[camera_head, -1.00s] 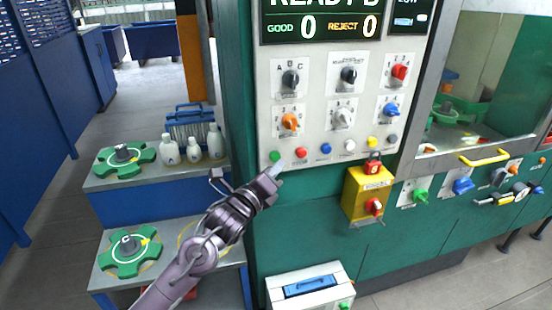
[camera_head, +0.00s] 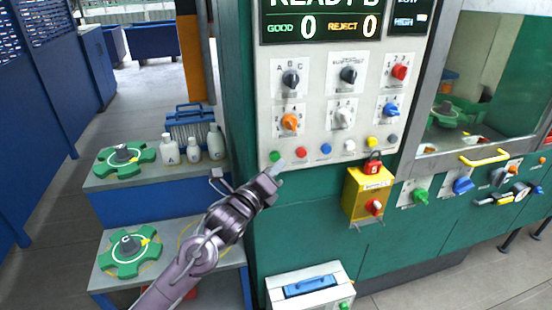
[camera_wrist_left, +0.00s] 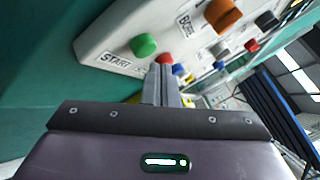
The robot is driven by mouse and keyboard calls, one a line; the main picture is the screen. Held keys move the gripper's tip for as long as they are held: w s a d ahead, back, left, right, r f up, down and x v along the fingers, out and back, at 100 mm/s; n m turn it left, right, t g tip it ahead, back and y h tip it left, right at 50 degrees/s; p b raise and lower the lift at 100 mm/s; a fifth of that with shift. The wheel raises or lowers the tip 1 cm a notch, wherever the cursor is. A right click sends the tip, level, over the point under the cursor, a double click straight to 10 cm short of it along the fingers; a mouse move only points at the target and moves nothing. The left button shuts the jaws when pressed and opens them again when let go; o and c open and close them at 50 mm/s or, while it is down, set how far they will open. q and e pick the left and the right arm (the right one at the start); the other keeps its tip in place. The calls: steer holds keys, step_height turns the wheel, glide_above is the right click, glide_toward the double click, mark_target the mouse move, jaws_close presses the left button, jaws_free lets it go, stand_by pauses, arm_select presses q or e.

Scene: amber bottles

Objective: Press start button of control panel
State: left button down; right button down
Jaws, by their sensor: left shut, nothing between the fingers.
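The control panel (camera_head: 270,100) is a light board on the green machine, with knobs and a bottom row of coloured buttons. The green start button (camera_head: 275,156) is at the left end of that row. In the left wrist view the green button (camera_wrist_left: 143,45) sits above a "START" label, left of my fingertips. My left gripper (camera_head: 277,166) is shut and empty, its tip just below and right of the green button. In the left wrist view its fingers (camera_wrist_left: 161,85) point toward the red button (camera_wrist_left: 164,59). Whether the tip touches the panel I cannot tell. My right gripper is not in view.
A yellow box with a red padlock and red knob (camera_head: 368,192) juts out right of my gripper. White bottles (camera_head: 193,147) and green star wheels (camera_head: 122,157) stand on ledges at left. A white case (camera_head: 308,287) is below the panel.

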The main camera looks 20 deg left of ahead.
arm_select(q)
steer(key=shift+w+a, duration=0.15)
stand_by(0.4)
steer(key=shift+w+a, duration=0.15)
steer(key=shift+w, duration=0.05)
